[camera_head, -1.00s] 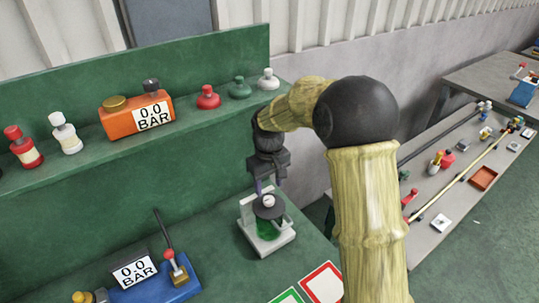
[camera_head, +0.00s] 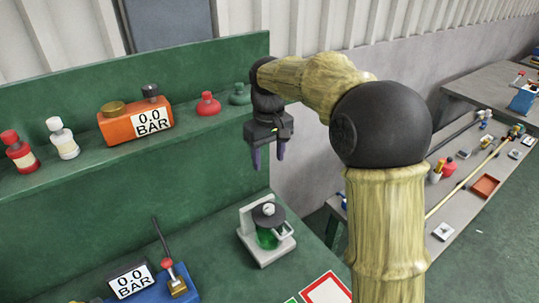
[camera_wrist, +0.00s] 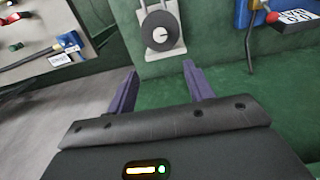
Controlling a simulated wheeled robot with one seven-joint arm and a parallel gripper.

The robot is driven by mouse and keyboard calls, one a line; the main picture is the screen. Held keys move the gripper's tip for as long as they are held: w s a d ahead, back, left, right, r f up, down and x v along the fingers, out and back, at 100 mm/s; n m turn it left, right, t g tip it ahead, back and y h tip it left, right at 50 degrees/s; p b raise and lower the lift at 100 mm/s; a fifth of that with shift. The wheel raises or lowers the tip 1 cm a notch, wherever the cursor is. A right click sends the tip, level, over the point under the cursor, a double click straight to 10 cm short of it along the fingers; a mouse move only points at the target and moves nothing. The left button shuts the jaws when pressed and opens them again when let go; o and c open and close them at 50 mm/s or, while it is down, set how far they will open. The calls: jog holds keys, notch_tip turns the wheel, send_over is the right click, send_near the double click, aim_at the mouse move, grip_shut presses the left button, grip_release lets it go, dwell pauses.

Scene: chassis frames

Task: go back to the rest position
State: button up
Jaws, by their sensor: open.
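My gripper (camera_head: 269,158) is open and empty, with its purple fingers pointing down above the green bench. It hangs clear above a grey stand holding a green vessel with a black disc top (camera_head: 268,215). In the wrist view, my gripper (camera_wrist: 160,85) shows both fingers apart with nothing between them. The same stand (camera_wrist: 163,45) lies beyond the fingertips there.
A green shelf (camera_head: 85,165) carries an orange 0.0 BAR gauge (camera_head: 125,127), white and red bottles, and red and green knobs. A blue gauge unit (camera_head: 165,290) stands on the bench (camera_head: 215,255). A grey table (camera_head: 465,205) with several tools is at right.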

jog(key=s+d+f+m+t, duration=0.1)
jog(key=s+d+f+m, duration=0.2)
jog(key=s+d+f, duration=0.3)
jog(key=s+d+f+m+t, duration=0.1)
jog(key=s+d+f+m, duration=0.2)
jog(key=s+d+f, duration=0.3)
jog(key=s+d, duration=0.3)
jog(key=s, duration=0.4)
jog(key=shift+d+f+m+t, duration=0.2)
jog(key=shift+f+m+t, duration=0.1)
jog(key=shift+f, duration=0.05)
dwell(0.3)
